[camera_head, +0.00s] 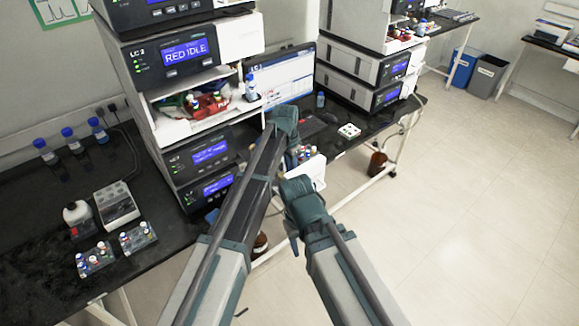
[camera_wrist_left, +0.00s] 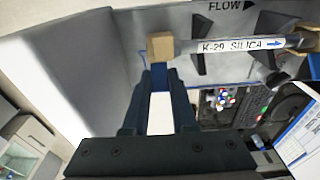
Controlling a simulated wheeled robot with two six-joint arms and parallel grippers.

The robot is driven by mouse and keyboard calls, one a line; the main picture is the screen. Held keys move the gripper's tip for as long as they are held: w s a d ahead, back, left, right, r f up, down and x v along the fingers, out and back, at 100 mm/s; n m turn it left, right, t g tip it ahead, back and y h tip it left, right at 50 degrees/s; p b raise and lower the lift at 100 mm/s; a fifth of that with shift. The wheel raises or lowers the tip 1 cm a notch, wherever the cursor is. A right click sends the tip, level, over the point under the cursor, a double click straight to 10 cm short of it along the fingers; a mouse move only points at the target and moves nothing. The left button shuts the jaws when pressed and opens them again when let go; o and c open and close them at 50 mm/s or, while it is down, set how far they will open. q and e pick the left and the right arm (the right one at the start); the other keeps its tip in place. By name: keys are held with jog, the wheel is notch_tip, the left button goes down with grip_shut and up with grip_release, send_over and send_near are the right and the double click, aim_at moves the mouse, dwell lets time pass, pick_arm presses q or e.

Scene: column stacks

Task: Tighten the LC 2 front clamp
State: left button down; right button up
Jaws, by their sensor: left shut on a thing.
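The LC 2 stack (camera_head: 185,55) stands at the left of the head view, its display reading RED IDLE. In the left wrist view, a column (camera_wrist_left: 245,45) labelled K-29 SILICA with a blue arrow lies across dark brackets under the word FLOW. A tan, brass-like block (camera_wrist_left: 160,46) sits at its left end; I take it as the front clamp. My left gripper (camera_wrist_left: 160,70) is shut on this block, its dark blue fingertips at the block's lower side. In the head view my left arm hides its own fingertips. My right arm hangs lower, its fingers not discernible.
An open shelf with red and coloured items (camera_head: 207,104) is in the LC 2 stack. A monitor (camera_head: 285,75) stands behind my left wrist. Vial racks (camera_head: 95,260) and blue-capped bottles (camera_head: 72,140) stand on the left bench. The floor (camera_head: 480,190) at right is clear.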

pick_arm(q)
jog(key=shift+w+d+f+g+y, duration=0.1)
jog(key=shift+d+f+g+y, duration=0.1)
jog(key=shift+g+y, duration=0.15)
jog(key=shift+y, duration=0.25)
jog(key=c, duration=0.7)
grip_release()
jog(key=shift+r, duration=0.15)
notch_tip(320, 180, up, 14)
jog(key=p, duration=1.3)
jog(key=shift+f+p, duration=0.2)
jog(key=shift+p, duration=0.15)
jog(key=shift+f, duration=0.1)
